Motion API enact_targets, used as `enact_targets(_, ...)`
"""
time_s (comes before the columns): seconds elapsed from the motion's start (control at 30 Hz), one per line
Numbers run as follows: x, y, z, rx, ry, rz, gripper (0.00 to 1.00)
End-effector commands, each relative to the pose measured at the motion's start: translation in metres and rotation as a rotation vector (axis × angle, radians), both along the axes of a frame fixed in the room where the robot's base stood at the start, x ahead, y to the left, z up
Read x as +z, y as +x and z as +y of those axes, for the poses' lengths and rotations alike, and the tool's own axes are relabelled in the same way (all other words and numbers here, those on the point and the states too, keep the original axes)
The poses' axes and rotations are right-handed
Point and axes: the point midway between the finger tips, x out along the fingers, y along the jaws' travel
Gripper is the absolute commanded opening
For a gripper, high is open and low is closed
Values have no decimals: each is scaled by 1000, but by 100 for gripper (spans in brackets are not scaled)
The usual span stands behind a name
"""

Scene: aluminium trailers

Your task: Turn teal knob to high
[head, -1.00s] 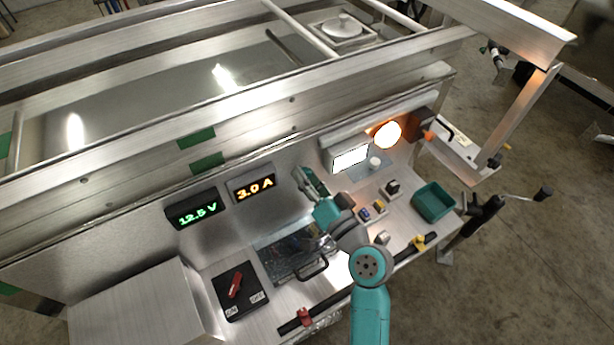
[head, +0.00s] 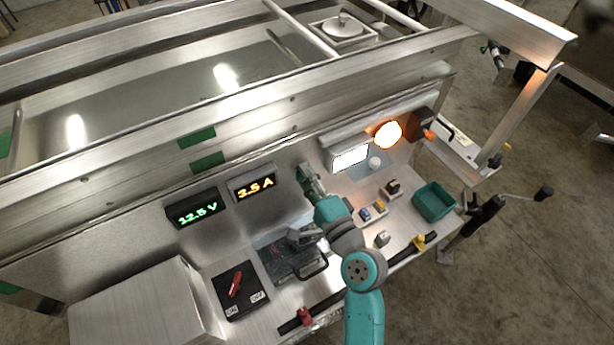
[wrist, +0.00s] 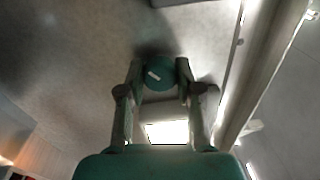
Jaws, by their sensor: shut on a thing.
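The teal knob (wrist: 159,72) is round with a white pointer mark, which lies tilted in the wrist view. It sits between the two fingertips of my gripper (wrist: 159,80), with one finger on each side of it. My gripper is shut on the knob. In the head view my gripper (head: 306,176) reaches the upright metal panel to the right of the displays, and my arm hides the knob there. No readable scale marks show around the knob.
A green display (head: 198,208) reads 12.5 V and an amber display (head: 254,186) reads 3.5 A. A red switch (head: 235,284) stands on a black plate. An orange lamp (head: 387,134) and a white light panel (head: 350,158) glow. A teal bin (head: 433,202) stands at right.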

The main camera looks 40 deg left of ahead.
Motion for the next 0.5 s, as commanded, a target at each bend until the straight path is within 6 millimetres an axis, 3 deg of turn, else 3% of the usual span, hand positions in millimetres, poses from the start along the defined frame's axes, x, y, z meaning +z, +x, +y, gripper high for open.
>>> enact_targets(0.5,0,1,0,-3,70,167,0)
